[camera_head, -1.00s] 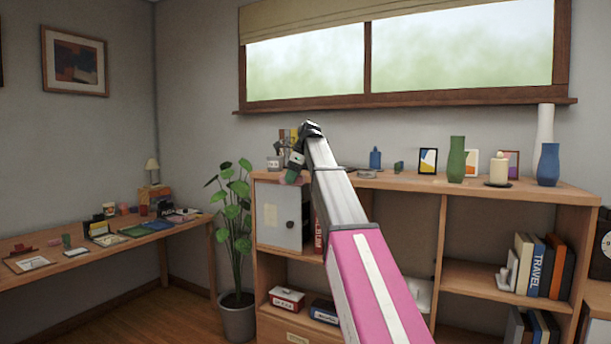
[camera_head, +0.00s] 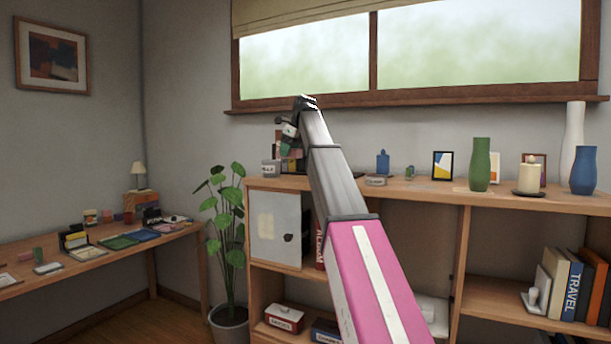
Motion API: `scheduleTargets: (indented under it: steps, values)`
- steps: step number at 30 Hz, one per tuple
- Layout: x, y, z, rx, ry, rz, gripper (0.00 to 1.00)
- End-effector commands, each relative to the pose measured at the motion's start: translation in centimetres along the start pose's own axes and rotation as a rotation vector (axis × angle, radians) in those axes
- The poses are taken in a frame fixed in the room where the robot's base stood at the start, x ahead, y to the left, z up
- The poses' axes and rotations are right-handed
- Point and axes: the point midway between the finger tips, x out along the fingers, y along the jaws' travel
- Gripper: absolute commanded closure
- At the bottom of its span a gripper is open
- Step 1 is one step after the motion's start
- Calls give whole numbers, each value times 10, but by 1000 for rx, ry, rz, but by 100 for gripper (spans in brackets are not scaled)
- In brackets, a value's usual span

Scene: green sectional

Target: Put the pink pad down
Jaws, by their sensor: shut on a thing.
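My gripper (camera_head: 288,143) is at the far end of my pink and grey arm, in front of the left part of the shelf top. It is small and partly hidden by its own wrist. It is shut on the pink pad (camera_head: 296,153), of which only a small pinkish patch shows at the jaws. The pad appears to be near the height of the wooden shelf top (camera_head: 410,189). I cannot tell whether it touches the surface.
A labelled pot (camera_head: 270,168), a blue bottle (camera_head: 382,163), a picture frame (camera_head: 442,165) and a green vase (camera_head: 480,165) stand on the shelf top. A plant (camera_head: 228,225) stands left of the shelf. A cluttered desk (camera_head: 105,255) is at the left.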

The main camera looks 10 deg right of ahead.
Motion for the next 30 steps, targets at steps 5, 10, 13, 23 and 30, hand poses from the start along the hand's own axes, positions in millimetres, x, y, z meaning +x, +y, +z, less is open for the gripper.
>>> scheduleTargets:
  steps: [5, 10, 13, 23, 30]
  values:
    - [14, -34, -24, 1, 0, 0, 68]
    - [24, -58, -42, 0, 0, 0, 68]
    - [28, -67, -48, 0, 0, 0, 68]
    - [50, -69, -61, -2, 0, 0, 68]
    - [67, -70, -67, -2, -1, -1, 68]
